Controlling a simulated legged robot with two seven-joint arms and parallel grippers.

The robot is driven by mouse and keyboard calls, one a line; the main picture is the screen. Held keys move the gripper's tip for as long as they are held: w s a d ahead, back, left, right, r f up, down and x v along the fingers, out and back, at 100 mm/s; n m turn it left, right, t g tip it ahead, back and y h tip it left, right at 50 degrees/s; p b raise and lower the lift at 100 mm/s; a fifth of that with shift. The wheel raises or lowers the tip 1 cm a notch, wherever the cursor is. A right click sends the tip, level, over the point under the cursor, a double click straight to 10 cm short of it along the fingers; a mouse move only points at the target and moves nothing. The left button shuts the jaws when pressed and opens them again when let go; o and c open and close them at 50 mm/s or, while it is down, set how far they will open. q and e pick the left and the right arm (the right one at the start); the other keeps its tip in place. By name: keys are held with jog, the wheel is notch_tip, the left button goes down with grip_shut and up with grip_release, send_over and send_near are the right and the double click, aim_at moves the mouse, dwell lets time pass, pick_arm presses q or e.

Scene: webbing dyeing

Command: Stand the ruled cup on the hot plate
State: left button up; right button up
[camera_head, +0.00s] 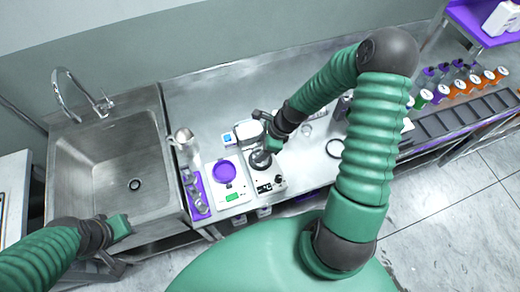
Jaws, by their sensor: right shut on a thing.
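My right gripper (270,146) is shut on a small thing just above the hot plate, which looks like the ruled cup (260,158). The cup is small and partly hidden by the gripper, so I cannot make out its marks or whether it touches the plate. The hot plate (266,187) is a white unit with dark knobs on its front, on the steel counter right of the scale. My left gripper (119,228) is over the front edge of the sink, far from the cup; its jaw opening is unclear.
A white scale (232,197) with a purple pan stands left of the hot plate. A pale jug (184,140) and a purple tray (205,205) of small vessels are beside the sink (95,165).

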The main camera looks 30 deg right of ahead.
aim_at(257, 152)
jog(key=shift+w+d+f, duration=0.2)
jog(key=shift+w+d, duration=0.2)
jog(key=shift+w, duration=0.25)
jog(key=shift+w+d+f, duration=0.15)
jog(key=shift+w, duration=0.1)
notch_tip(257, 152, down, 4)
jog(key=b, duration=0.4)
jog(key=shift+w, duration=0.1)
jog(key=shift+r, duration=0.35)
jog(key=shift+c, duration=0.8)
jog(key=shift+r, duration=0.1)
jog(key=o, duration=1.7)
jog(key=shift+c, duration=0.2)
